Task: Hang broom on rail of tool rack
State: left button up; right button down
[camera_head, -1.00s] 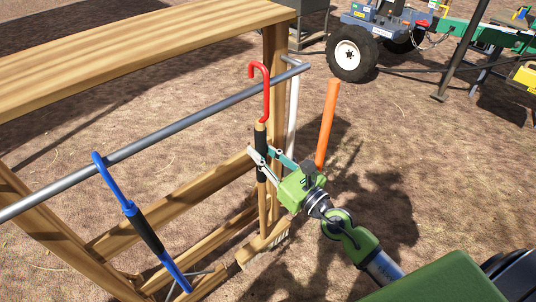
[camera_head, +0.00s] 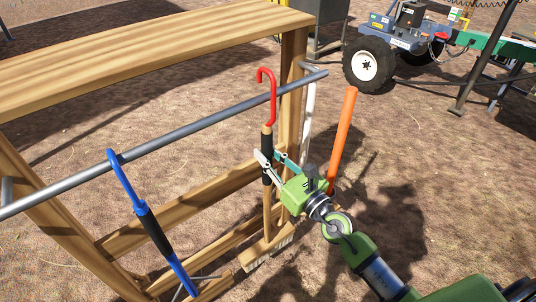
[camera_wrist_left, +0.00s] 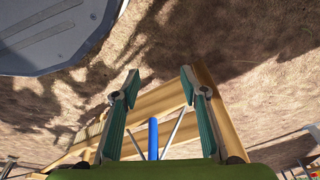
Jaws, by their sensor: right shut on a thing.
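The broom has a red hook (camera_head: 272,95) on top, a black grip, a wooden handle (camera_head: 267,212) and a brush head (camera_head: 268,248) low by the rack's base. My right gripper (camera_head: 266,165) is shut on the black grip and holds the broom nearly upright. The hook's straight part crosses in front of the grey rail (camera_head: 205,122), and its bent tip shows above the rail. I cannot tell whether they touch. The rail belongs to the wooden tool rack (camera_head: 294,100). My left gripper (camera_wrist_left: 160,88) is open and empty in the left wrist view.
A blue-hooked tool (camera_head: 152,228) hangs on the rail at left; its blue part also shows in the left wrist view (camera_wrist_left: 153,140). An orange pole (camera_head: 342,135) stands beside my right gripper. A wheeled vehicle (camera_head: 370,65) is behind at right. Bare ground lies right of the rack.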

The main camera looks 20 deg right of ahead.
jog(key=shift+f+b, duration=0.75)
jog(key=shift+f, duration=0.05)
jog(key=shift+f+b, duration=0.6)
pick_arm(q)
notch_tip(320, 180, up, 13)
jog(key=w, duration=0.1)
jog(key=shift+w+f+t+b, duration=0.15)
jog(key=shift+w+t+b, duration=0.15)
jog(key=shift+b, duration=0.1)
pick_arm(e)
jog(key=shift+f, duration=0.45)
jog(key=c, duration=1.8)
grip_release()
jog(key=shift+f, duration=0.15)
jog(key=shift+s, duration=0.25)
jog(key=v, duration=1.1)
jog(key=shift+s+d, duration=0.2)
jog(key=shift+s, duration=0.05)
